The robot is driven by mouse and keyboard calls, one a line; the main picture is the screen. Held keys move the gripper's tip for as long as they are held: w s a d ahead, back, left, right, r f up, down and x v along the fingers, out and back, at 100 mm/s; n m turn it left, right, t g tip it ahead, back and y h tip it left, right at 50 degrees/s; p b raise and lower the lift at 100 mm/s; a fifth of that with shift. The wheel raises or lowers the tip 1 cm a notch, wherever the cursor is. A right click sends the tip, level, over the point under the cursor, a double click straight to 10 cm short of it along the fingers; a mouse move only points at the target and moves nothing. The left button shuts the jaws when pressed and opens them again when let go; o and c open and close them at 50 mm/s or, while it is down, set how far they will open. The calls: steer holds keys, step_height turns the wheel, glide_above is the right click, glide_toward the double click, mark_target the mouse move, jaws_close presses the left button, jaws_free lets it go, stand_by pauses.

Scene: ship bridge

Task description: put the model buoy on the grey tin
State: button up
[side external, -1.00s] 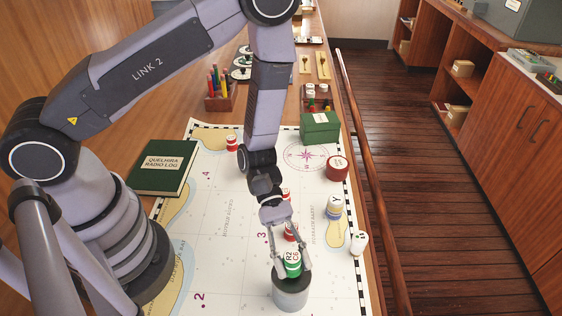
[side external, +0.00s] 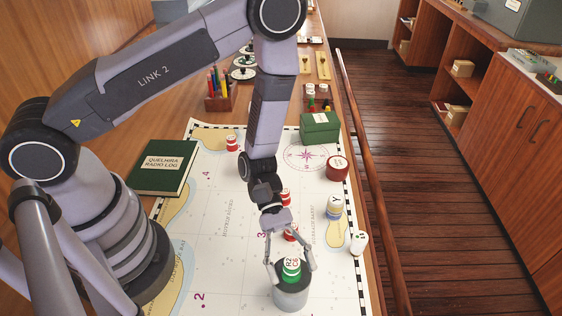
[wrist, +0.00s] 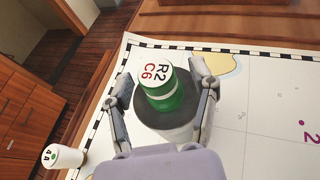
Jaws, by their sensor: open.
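The model buoy (side external: 291,270) is green with a white top lettered R2 C6. It stands upright on the grey tin (side external: 291,297), near the front right of the chart. In the wrist view the buoy (wrist: 167,95) rests on the dark top of the tin (wrist: 190,118), inside its rim. My gripper (side external: 291,263) is open, with one finger on each side of the buoy. In the wrist view there is a gap between the buoy and each finger of my gripper (wrist: 163,84).
A white buoy (side external: 359,243) stands at the chart's right edge, with a yellow and blue one (side external: 334,208) behind it. Red and white buoys (side external: 285,197) stand just behind my gripper. A red tin (side external: 337,168) and a green box (side external: 319,128) are farther back.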

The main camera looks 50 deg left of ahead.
steer(key=shift+r, duration=0.2)
steer(key=v, duration=1.2)
steer(key=s+a+r+m+t+y, duration=0.3)
steer(key=a+r+m+y, duration=0.1)
steer(key=r, duration=0.5)
steer(key=s+a+r+m+t+y, duration=0.4)
steer(key=a+r+m, duration=0.1)
steer(key=a+r, duration=0.2)
steer(key=s+a+r+m+t+y, duration=0.3)
steer(key=a+r, duration=0.3)
steer(key=r, duration=0.4)
steer(key=shift+s+r+m+t+y, duration=0.25)
steer(key=shift+r+m+t+y, duration=0.1)
steer(key=shift+m+y, duration=0.4)
